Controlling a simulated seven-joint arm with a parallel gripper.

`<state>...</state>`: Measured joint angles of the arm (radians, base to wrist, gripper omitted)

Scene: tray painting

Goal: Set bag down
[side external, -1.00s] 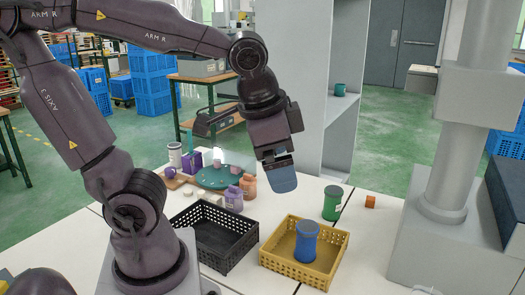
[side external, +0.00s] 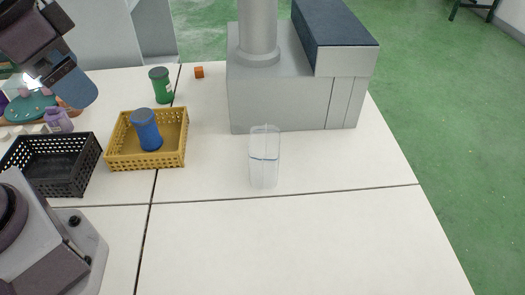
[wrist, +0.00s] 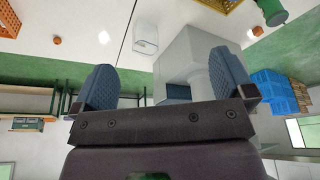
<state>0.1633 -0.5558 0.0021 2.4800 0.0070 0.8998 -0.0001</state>
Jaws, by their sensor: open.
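My gripper (side external: 72,84) is at the upper left of the side view, raised above the table behind the crates. The wrist view shows its two blue fingers (wrist: 165,80) spread wide with nothing held between them. A clear, see-through, upright bag-like container (side external: 264,160) with a dark line across it stands on the white table, well to the right of my gripper. A pale see-through shape in the wrist view (wrist: 146,40) appears to be the same thing, beyond the fingers. I cannot tell for sure that it is the bag.
A yellow crate (side external: 117,157) holds a blue can (side external: 146,130). An empty black crate (side external: 72,182) is left of it. A large grey machine (side external: 268,103) fills the back. The front table is clear.

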